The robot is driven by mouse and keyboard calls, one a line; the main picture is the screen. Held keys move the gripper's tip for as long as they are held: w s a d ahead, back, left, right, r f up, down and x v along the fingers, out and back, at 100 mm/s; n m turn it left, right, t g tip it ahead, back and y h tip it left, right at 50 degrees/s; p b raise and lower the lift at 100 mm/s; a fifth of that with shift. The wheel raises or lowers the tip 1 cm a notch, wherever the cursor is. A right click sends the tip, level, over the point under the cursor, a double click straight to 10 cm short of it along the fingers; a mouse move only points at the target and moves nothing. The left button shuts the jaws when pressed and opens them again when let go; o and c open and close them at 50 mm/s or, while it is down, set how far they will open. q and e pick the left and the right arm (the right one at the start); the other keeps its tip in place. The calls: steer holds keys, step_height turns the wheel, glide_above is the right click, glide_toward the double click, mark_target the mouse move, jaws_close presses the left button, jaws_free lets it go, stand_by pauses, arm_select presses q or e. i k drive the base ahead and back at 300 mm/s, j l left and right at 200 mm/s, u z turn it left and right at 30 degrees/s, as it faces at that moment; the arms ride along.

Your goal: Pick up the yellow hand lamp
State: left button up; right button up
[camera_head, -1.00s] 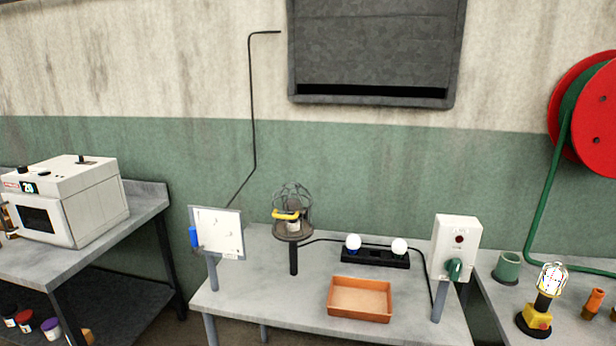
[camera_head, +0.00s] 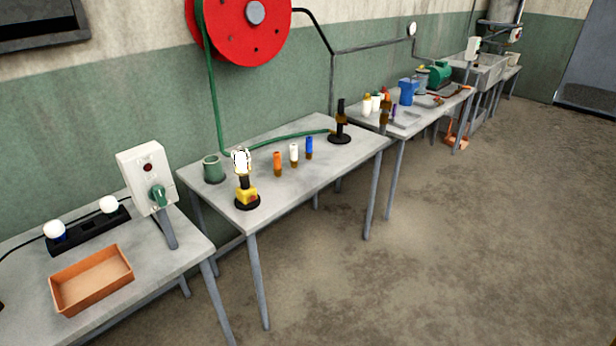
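The yellow hand lamp (camera_head: 246,194) stands upright near the front left corner of the middle grey table (camera_head: 330,160). It has a yellow body, a black neck, a bright white caged top and a round black base. Neither of my grippers is in view, and nothing touches the lamp.
Beside the lamp are a green cup (camera_head: 214,169) and orange (camera_head: 277,163), white (camera_head: 294,155) and blue (camera_head: 309,147) small bottles. A black stand (camera_head: 340,125) is at the table's right end. An orange tray (camera_head: 92,281) and switch box (camera_head: 148,178) are left. Open floor (camera_head: 450,240) lies right.

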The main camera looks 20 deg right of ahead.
mark_target(244, 192)
steer(key=z, duration=0.35)
steer(key=i+l, duration=0.1)
steer(key=i, duration=0.35)
steer(key=i+l, duration=0.1)
steer(key=i, duration=0.3)
steer(key=z, duration=0.05)
